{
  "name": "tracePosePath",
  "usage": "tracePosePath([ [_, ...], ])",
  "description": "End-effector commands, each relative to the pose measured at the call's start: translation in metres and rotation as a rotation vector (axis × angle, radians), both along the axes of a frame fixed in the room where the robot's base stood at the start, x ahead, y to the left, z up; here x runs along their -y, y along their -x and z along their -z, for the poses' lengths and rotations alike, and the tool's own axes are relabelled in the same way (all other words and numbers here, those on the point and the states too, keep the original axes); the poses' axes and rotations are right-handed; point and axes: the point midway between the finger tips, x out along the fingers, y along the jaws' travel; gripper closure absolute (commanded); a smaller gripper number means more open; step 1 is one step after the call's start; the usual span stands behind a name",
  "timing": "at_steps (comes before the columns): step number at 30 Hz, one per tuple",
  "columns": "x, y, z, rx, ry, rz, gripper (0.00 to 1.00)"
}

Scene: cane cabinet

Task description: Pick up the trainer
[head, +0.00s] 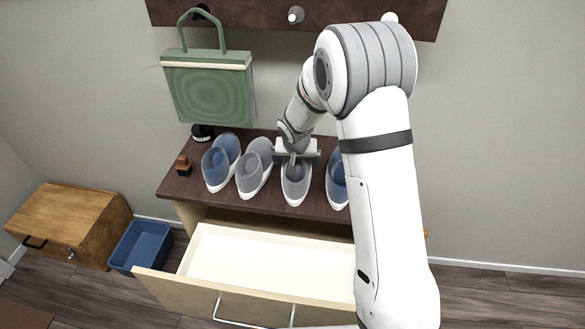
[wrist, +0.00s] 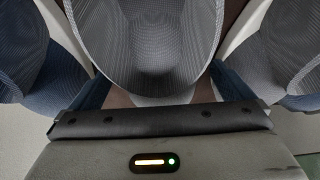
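Several mesh trainers stand in a row on the dark brown cabinet top. The third from the left is a grey trainer (head: 296,186) with a white sole. My gripper (head: 297,157) is directly over its heel end, pointing down. In the wrist view the grey trainer (wrist: 160,45) fills the middle, between the two fingers of my gripper (wrist: 158,80). The fingers are wide apart, with small gaps showing beside the trainer. A blue trainer (head: 221,162) and another grey trainer (head: 254,168) stand to the left. A second blue trainer (head: 337,180) is partly hidden by my arm.
The cabinet (head: 175,186) has an open, empty-looking drawer (head: 240,262) below. A green bag (head: 210,90) hangs on the wall behind. A small brown bottle (head: 183,166) and a dark round item (head: 202,132) stand at the left. A blue bin (head: 140,245) and wooden box (head: 75,220) stand on the floor.

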Motion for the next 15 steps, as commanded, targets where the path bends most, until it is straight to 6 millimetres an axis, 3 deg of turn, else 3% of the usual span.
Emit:
tracePosePath([
  [15,0.0007,0.0001,-0.0002,0.000,0.001,0.001,0.43],
])
